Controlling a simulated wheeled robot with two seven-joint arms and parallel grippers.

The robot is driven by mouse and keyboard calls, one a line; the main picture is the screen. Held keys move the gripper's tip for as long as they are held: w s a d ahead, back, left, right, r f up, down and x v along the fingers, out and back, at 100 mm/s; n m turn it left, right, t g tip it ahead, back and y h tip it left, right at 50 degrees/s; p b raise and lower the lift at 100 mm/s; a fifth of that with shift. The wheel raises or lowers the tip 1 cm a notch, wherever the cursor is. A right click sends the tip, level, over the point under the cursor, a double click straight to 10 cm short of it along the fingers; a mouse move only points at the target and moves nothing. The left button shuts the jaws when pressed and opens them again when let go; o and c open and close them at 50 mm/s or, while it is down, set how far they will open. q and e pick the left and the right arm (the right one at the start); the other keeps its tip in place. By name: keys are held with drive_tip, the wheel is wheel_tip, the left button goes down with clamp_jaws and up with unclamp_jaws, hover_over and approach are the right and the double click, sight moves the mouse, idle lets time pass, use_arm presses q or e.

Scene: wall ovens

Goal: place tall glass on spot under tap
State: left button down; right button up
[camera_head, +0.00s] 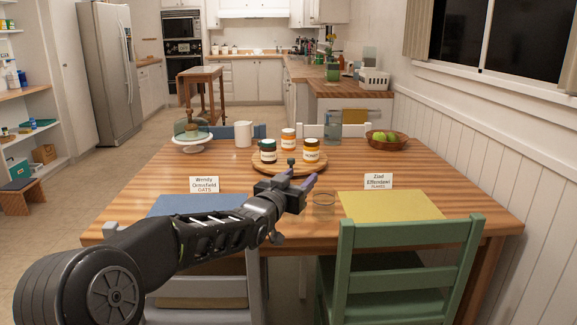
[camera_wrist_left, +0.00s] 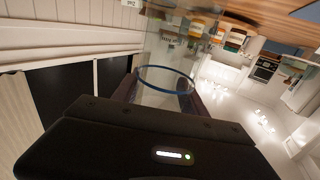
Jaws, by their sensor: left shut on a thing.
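My left gripper (camera_head: 304,190) reaches over the near middle of the wooden table, between the two placemats. It is shut on a clear glass, whose round bluish rim and see-through wall show between the fingers in the left wrist view (camera_wrist_left: 163,92). In the head view a clear glass (camera_head: 323,206) shows just right of the fingertips; I cannot tell for sure whether it is the held one or touches the table. A clear bluish jar (camera_head: 333,127) stands at the table's far side; no tap on it can be made out. My right gripper is not in view.
A round wooden board (camera_head: 289,170) with several labelled jars lies mid-table. A white jug (camera_head: 243,134), a cake stand (camera_head: 192,142) and a fruit bowl (camera_head: 388,140) stand farther back. Blue (camera_head: 180,206) and yellow (camera_head: 390,206) placemats with name cards flank my gripper. A green chair (camera_head: 400,235) stands in front.

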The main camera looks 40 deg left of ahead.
use_arm(q)
drive_tip(key=s+d+f+m+h, duration=0.2)
drive_tip(key=d+f, duration=0.6)
drive_tip(key=d, duration=0.4)
drive_tip(key=s+d+f+m+h, duration=0.3)
drive_tip(key=d+f+h, duration=0.3)
drive_tip(key=d, duration=0.6)
drive_tip(key=shift+s+d+f+g, duration=0.15)
drive_tip(key=shift+s+f+g, duration=0.15)
drive_tip(key=shift+s+f, duration=0.45)
drive_tip(key=shift+w+d, duration=0.1)
drive_tip(key=shift+w, duration=0.05)
